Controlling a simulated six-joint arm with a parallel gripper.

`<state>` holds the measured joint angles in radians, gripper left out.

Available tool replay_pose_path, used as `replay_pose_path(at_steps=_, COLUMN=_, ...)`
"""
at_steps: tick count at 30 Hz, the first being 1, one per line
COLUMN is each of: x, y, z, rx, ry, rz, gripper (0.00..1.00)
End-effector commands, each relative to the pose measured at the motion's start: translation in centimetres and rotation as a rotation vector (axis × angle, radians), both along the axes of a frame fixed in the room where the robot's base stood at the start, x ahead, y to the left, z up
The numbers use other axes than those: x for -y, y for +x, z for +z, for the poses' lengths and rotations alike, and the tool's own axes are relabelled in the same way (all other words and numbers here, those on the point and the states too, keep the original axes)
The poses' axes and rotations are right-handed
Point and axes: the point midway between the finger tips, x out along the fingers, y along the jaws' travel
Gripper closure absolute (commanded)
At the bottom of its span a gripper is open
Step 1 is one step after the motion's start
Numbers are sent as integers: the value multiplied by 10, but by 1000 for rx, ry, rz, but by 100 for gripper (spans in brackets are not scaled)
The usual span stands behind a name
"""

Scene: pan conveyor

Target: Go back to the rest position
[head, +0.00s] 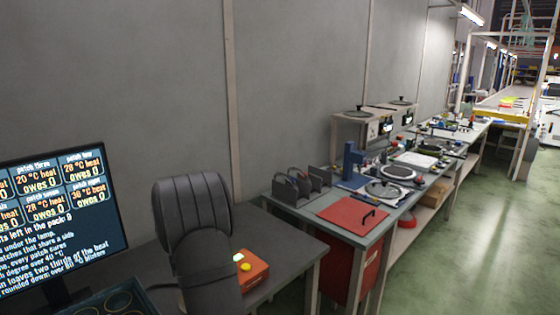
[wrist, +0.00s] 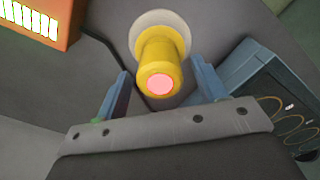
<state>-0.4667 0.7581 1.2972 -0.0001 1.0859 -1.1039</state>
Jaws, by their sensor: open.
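My gripper (wrist: 160,68) shows in the wrist view with its two blue fingers apart. A yellow cylinder (wrist: 157,48) with a pink end and a pale round collar shows between the fingers. I cannot tell whether it is touched by them or what it is fixed to. In the head view my dark arm stands over the near grey table (head: 290,250), and my fingers are not visible there. The orange box (head: 252,270) with a small display and a yellow button sits right beside my arm; an orange box with a lit display also shows in the wrist view (wrist: 40,22).
A monitor (head: 55,220) with text stands at left. A dark blue tray with rings (wrist: 262,90) lies at the wrist view's right; part shows low in the head view (head: 118,300). A bench with a red board (head: 352,217) stands right. Green floor (head: 470,260) is clear.

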Motion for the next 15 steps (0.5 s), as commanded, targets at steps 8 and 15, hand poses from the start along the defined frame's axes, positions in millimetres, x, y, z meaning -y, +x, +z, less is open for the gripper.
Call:
replay_pose_path(at_steps=8, x=0, y=0, z=7, rx=0, ry=0, rz=0, gripper=35)
replay_pose_path(at_steps=15, x=0, y=0, z=5, rx=0, ry=0, rz=0, gripper=35)
